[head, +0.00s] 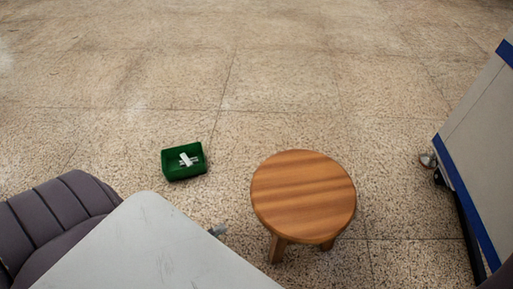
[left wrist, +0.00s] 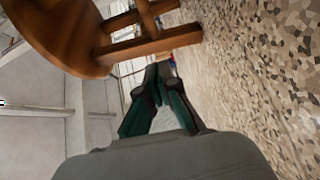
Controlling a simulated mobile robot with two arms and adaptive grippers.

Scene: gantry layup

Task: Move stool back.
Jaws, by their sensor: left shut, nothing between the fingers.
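The round wooden stool (head: 303,195) stands upright on the speckled floor, right of centre in the head view. Two of its legs show below the seat. In the left wrist view the stool (left wrist: 65,35) appears sideways at the upper left, with its legs and crossbar close ahead of the fingers. My left gripper (left wrist: 158,82) is shut and empty, apart from the stool. In the head view only a small grey bit of the left gripper (head: 217,229) shows, just left of the stool; a pale tabletop hides the rest. My right gripper is not seen.
The pale tabletop (head: 150,250) fills the lower left, beside a purple padded chair (head: 60,215). A green bin (head: 184,174) with white pieces lies left of the stool. A white cabinet with blue edges (head: 485,140) stands at right. Floor beyond the stool is clear.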

